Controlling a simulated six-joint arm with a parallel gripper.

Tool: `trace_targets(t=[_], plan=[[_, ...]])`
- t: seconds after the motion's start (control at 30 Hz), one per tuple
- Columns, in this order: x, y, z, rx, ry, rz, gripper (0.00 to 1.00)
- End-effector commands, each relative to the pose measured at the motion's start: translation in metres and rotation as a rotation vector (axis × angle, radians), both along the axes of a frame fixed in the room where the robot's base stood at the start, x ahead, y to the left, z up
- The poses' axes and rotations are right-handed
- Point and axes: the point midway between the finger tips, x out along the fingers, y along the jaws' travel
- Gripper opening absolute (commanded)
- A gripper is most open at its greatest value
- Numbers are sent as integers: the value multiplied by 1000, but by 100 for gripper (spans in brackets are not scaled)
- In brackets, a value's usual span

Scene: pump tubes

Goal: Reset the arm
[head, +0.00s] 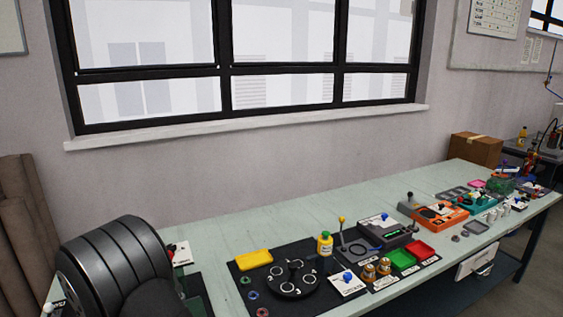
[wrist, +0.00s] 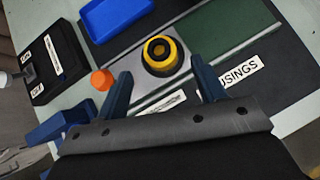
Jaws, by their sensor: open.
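My gripper (wrist: 160,68) shows in the wrist view as two blue fingers spread wide apart, with nothing held between them. Beyond the fingertips, a round yellow-and-black part (wrist: 160,52) sits on a grey plate on the bench. The fingers lie either side of this part in the picture; the height between them is hard to tell. In the head view a large dark ribbed body at the lower left, probably my own arm, covers the near left of the bench, and my gripper is not seen there.
In the wrist view, an orange round piece (wrist: 102,79), a blue tray (wrist: 115,16), a black box (wrist: 52,62) and a green strip (wrist: 228,28) surround the fingers. In the head view, a long pale bench (head: 215,232) carries several devices, including a black round dial (head: 292,280). Its back strip is clear.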

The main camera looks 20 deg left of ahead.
Motion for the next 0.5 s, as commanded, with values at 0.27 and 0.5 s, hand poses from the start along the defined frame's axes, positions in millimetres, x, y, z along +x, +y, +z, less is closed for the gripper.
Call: trace_targets(t=[0.27,0.5], plan=[[32,15,-36,0,0,-3,64],[38,19,-15,6,-1,-1,64]])
